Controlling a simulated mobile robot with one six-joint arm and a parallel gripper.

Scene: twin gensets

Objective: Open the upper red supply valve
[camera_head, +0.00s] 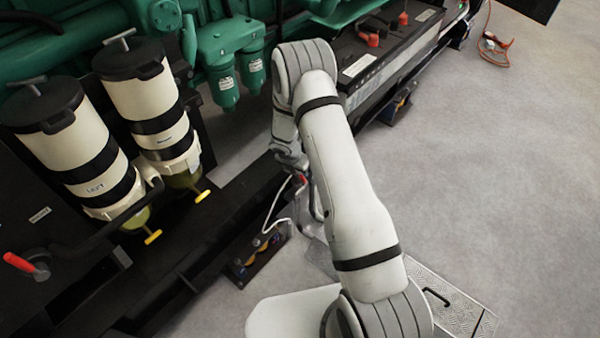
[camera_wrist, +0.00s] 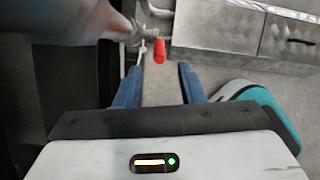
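A red valve handle (camera_wrist: 159,50) shows in the wrist view, just beyond the fingertips and roughly midway between them. It joins a metal fitting (camera_wrist: 140,33) on a pale pipe. In the head view a small red spot (camera_head: 303,180) shows beside my wrist, probably the same handle. My gripper (camera_wrist: 160,72) is open, with its two blue fingers apart and nothing seen held between them. No contact with the handle is visible. In the head view my gripper is mostly hidden by my arm. Another red handle (camera_head: 20,262) sits at the far left; I cannot tell which is upper.
Two cream filter canisters (camera_head: 82,150) with yellow drain handles (camera_head: 153,237) stand left of my arm. A green engine (camera_head: 225,50) is behind. A black frame rail (camera_head: 225,215) and a white hose (camera_head: 270,215) lie near my wrist. Open floor (camera_head: 500,170) is to the right.

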